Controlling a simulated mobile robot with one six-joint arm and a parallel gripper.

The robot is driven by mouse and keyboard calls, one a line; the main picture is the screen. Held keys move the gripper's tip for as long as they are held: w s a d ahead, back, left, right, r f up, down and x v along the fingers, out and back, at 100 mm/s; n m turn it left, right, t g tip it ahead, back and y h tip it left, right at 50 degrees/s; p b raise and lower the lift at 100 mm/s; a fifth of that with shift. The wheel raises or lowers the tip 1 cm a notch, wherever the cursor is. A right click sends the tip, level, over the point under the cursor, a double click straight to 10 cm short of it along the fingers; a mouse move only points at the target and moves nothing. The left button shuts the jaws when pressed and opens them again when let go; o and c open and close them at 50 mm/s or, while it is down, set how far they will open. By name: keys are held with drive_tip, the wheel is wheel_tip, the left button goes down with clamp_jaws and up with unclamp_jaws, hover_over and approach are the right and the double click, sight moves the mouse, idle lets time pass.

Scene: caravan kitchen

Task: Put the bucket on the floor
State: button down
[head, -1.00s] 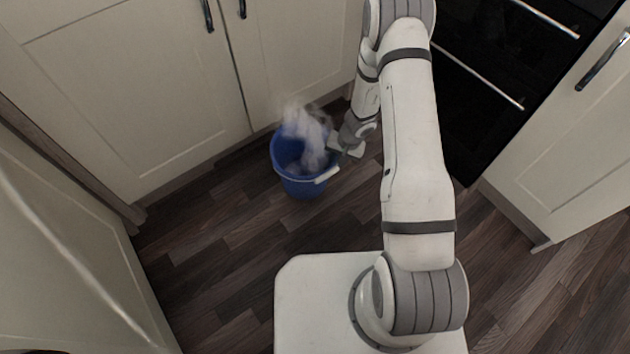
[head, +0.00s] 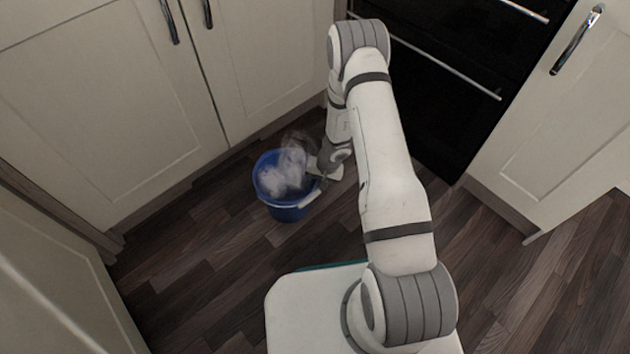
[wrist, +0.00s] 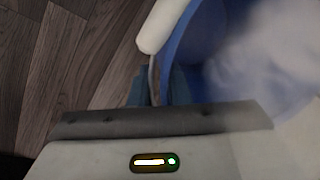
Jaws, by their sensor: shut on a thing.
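A blue bucket (head: 287,208) with a white handle grip (head: 309,199) is in the middle of the head view, roughly upright, over the dark wood floor. Whitish vapour rises from its opening. My gripper (head: 317,176) is at the bucket's right side. In the wrist view my gripper (wrist: 157,85) is shut on the bucket's rim, with the blue inside of the bucket (wrist: 190,50) to the right. The fingertips are partly hidden, and I cannot tell whether the bucket's base touches the floor (head: 190,245).
Cream cupboard doors (head: 110,110) stand behind and left of the bucket. A black oven (head: 440,90) is behind my arm, with another cream cupboard (head: 560,130) on the right. Bare floor lies left of and in front of the bucket.

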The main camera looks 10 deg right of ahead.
drive_tip(key=c, duration=1.3)
unclamp_jaws()
drive_tip(key=s+r+n+p, duration=0.1)
drive_tip(key=s+r+p, duration=0.2)
drive_tip(key=r, duration=1.5)
drive_tip(key=s+r+n+p, duration=0.1)
drive_tip(key=s+r+p, duration=0.15)
drive_tip(key=r, duration=1.55)
drive_tip(key=s+d+r+h, duration=0.1)
drive_tip(key=s+r, duration=0.3)
drive_tip(key=s, duration=0.1)
drive_tip(key=s+d+r+h, duration=0.1)
drive_tip(key=s+d+r, duration=0.1)
drive_tip(key=s+r, duration=0.3)
drive_tip(key=s+d+r+n, duration=0.1)
drive_tip(key=s+d+r, duration=0.1)
drive_tip(key=s+r, duration=0.2)
drive_tip(key=shift+s+d+r+h, duration=0.1)
drive_tip(key=shift+s+r+h, duration=0.1)
drive_tip(key=shift+s, duration=0.65)
drive_tip(key=shift+s+r+h, duration=0.15)
drive_tip(key=shift+s+h, duration=0.05)
drive_tip(key=shift+s, duration=0.65)
